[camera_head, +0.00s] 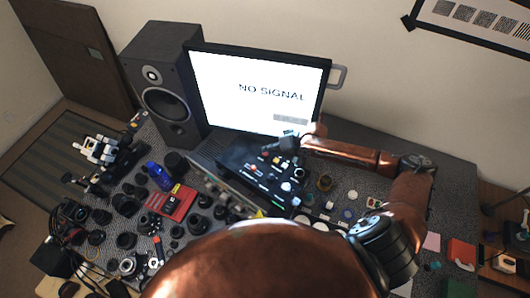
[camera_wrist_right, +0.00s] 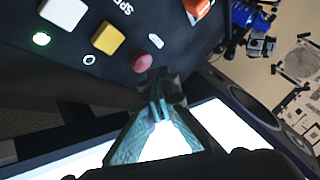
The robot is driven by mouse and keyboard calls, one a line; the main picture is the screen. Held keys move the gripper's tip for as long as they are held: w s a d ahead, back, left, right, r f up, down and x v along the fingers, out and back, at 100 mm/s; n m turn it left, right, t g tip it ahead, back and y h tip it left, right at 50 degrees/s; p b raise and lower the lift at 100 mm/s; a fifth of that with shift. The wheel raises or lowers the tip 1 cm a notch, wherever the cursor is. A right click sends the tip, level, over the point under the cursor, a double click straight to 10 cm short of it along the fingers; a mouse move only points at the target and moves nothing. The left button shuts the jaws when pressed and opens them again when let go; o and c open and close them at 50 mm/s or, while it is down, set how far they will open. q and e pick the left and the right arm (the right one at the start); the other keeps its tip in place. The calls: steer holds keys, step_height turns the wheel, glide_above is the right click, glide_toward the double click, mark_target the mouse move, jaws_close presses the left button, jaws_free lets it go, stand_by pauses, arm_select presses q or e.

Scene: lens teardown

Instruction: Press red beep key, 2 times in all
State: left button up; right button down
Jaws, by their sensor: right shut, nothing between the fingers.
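The black control box (camera_head: 240,163) with coloured keys lies in front of the monitor; its dark face (camera_wrist_right: 185,45) fills the upper part of the right wrist view. The red key (camera_wrist_right: 142,62) is a small round reddish cap on that face, beside a yellow square key (camera_wrist_right: 108,38). My right gripper (camera_head: 280,146) is over the far side of the box, shut and empty. In the right wrist view its fingertips (camera_wrist_right: 158,92) are just below the red key; I cannot tell whether they touch it. My left gripper is not in view.
The monitor (camera_head: 255,85) reading "NO SIGNAL" stands close behind the box. A tall speaker (camera_head: 165,90) is left of it. Many lens parts and a red box (camera_head: 178,203) crowd the table's left. An orange key (camera_wrist_right: 197,8) and a white key (camera_wrist_right: 62,12) flank the red one.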

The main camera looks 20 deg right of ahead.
mark_target(267, 154)
step_height(267, 154, up, 5)
steer(key=p, duration=0.5)
stand_by(1.0)
